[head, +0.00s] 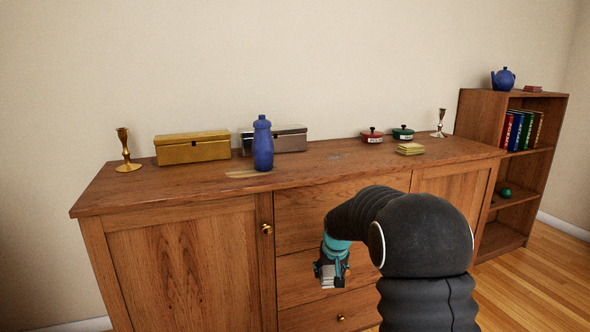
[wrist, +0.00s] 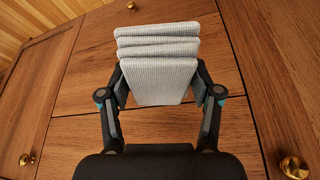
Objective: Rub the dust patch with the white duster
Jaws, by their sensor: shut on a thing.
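The white duster (wrist: 157,80) is a folded, ribbed pale cloth between the fingers of my gripper (wrist: 160,92) in the wrist view. My gripper is shut on it. In the head view my gripper (head: 331,270) hangs in front of the sideboard's drawers, below the top, with the duster (head: 327,283) at its lower end. A pale tan smear (head: 246,174) lies on the sideboard top (head: 210,190), beside the foot of the blue bottle (head: 263,146). A fainter greyish patch (head: 336,156) lies further right. I cannot tell which is the dust patch.
A gold box (head: 192,149), a silver box (head: 290,140), two candlesticks, a red pot (head: 372,137), a green pot (head: 403,133) and a yellow folded stack (head: 410,149) stand on the top. A bookshelf (head: 510,170) stands right. The top's front middle is clear.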

